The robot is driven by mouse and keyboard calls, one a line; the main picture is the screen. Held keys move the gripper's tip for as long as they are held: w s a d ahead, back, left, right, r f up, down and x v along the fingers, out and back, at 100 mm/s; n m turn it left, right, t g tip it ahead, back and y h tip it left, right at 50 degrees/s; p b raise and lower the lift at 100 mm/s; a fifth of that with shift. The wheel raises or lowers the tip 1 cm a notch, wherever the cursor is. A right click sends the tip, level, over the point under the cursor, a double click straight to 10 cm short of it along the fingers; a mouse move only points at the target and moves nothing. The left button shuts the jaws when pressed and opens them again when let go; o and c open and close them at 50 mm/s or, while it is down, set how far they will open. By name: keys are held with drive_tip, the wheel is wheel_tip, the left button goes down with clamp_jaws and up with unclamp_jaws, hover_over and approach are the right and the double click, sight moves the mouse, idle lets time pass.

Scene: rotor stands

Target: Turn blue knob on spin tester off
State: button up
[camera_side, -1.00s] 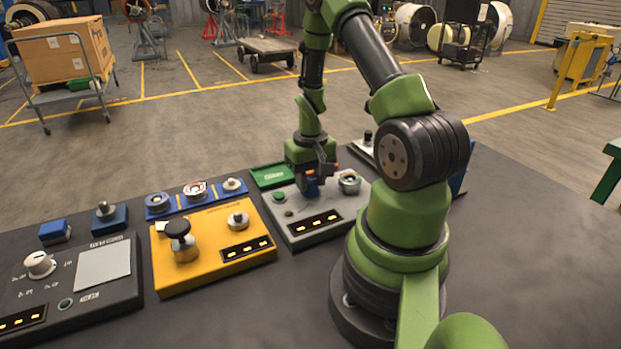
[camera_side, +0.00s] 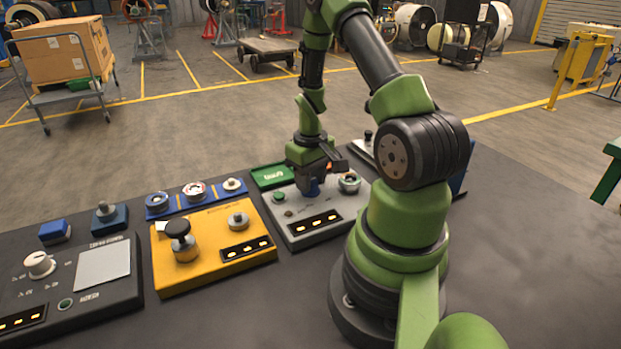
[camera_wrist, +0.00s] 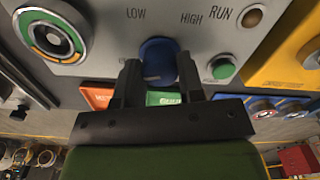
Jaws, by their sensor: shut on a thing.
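The blue knob (camera_wrist: 158,60) sits on the grey panel of the spin tester (camera_side: 326,213), between the printed words LOW and HIGH in the wrist view. I cannot read which mark the knob points to.
A green button (camera_wrist: 221,68) and a round gauge or dial (camera_wrist: 48,38) flank the knob on the same panel. A yellow box (camera_side: 213,243) with a black-topped knob stands to the left, with a dark panel (camera_side: 100,275) beyond it. A green tray (camera_side: 271,175) lies behind.

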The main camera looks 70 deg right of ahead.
drive_tip(key=o, duration=0.9)
wheel_tip(320, 180, up, 10)
drive_tip(key=shift+f, duration=0.1)
drive_tip(key=w+a+r+t, duration=0.2)
drive_tip(key=a+r+t, duration=0.2)
drive_tip(key=a+r, duration=0.85)
drive_tip(key=s+a+r+t, duration=0.1)
drive_tip(key=s+a, duration=0.1)
drive_tip(key=a, duration=0.1)
drive_tip(key=s+a+r+n+t+y, duration=0.1)
drive_tip(key=s+a+r, duration=0.1)
drive_tip(key=a, duration=0.2)
drive_tip(key=s+a+r+t+y, duration=0.1)
drive_tip(key=s+a, duration=0.1)
drive_tip(key=a, duration=0.1)
drive_tip(key=shift+s+a+r+n, duration=0.3)
drive_tip(key=shift+a+r+n, duration=0.05)
drive_tip(key=shift+a+n, duration=0.05)
